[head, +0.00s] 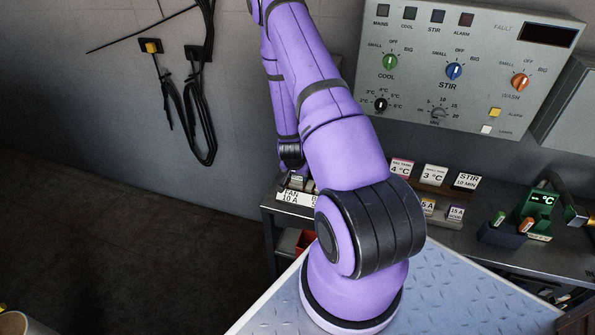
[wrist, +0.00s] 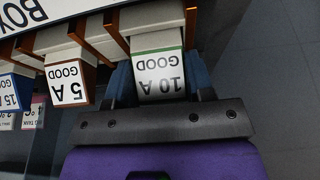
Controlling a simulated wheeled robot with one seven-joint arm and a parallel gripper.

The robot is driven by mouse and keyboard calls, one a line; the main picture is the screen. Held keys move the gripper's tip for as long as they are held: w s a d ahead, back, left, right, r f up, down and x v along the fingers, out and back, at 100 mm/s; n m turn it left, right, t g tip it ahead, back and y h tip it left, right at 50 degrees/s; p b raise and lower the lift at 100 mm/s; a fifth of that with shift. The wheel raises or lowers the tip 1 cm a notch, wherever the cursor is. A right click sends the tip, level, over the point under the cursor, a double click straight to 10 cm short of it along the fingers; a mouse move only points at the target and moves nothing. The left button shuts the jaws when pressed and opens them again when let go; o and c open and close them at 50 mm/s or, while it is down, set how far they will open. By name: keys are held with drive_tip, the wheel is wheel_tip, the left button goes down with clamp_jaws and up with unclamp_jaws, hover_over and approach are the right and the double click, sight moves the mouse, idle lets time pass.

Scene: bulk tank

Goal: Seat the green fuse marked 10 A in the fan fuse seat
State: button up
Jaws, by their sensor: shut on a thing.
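The green fuse (wrist: 160,77) shows in the wrist view with a white face marked 10 A GOOD, upside down, and a green edge. My gripper (wrist: 161,84) is shut on it, with one blue finger on each side. The fuse's upper end reaches copper-coloured brackets of a rack; I cannot tell whether it is clear of them. In the head view a FAN 10 A label (head: 290,197) stands at the left of the bench; the fan fuse seat there is largely hidden by my arm. My gripper is hidden in the head view.
Beside the held fuse are a 5 A fuse (wrist: 70,82) and a blue-edged 15 A fuse (wrist: 12,92). On the bench (head: 500,250) are 4 °C, 3 °C and STIR cards (head: 466,181) and a green °C device (head: 539,207). A control panel (head: 460,70) hangs above.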

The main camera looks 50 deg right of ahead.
drive_tip(key=shift+f, duration=0.2)
drive_tip(key=o, duration=0.9)
drive_tip(key=a+r+n+t+y, duration=0.1)
drive_tip(key=a+r+n, duration=0.1)
drive_tip(key=a+r, duration=0.75)
drive_tip(key=a+r+n+t+y, duration=0.15)
drive_tip(key=a+r, duration=0.25)
drive_tip(key=r, duration=1.1)
drive_tip(key=a+r+n+t+y, duration=0.1)
drive_tip(key=a+r+n, duration=0.2)
drive_tip(key=a+r, duration=0.7)
drive_tip(key=s+a+r+n, duration=0.2)
drive_tip(key=s+r, duration=0.4)
drive_tip(key=s+a+r+n, duration=0.2)
drive_tip(key=s+a+r, duration=0.1)
drive_tip(key=s+r, duration=0.3)
drive_tip(key=s+a+r+n, duration=0.2)
drive_tip(key=s+r+n, duration=0.1)
drive_tip(key=s+r, duration=0.2)
drive_tip(key=shift+s+a+r+y, duration=0.15)
drive_tip(key=shift+s+r, duration=0.05)
drive_tip(key=shift+s, duration=0.25)
drive_tip(key=shift+s+a+r+y, duration=0.1)
drive_tip(key=shift+s+r, duration=0.1)
drive_tip(key=shift+s, duration=0.25)
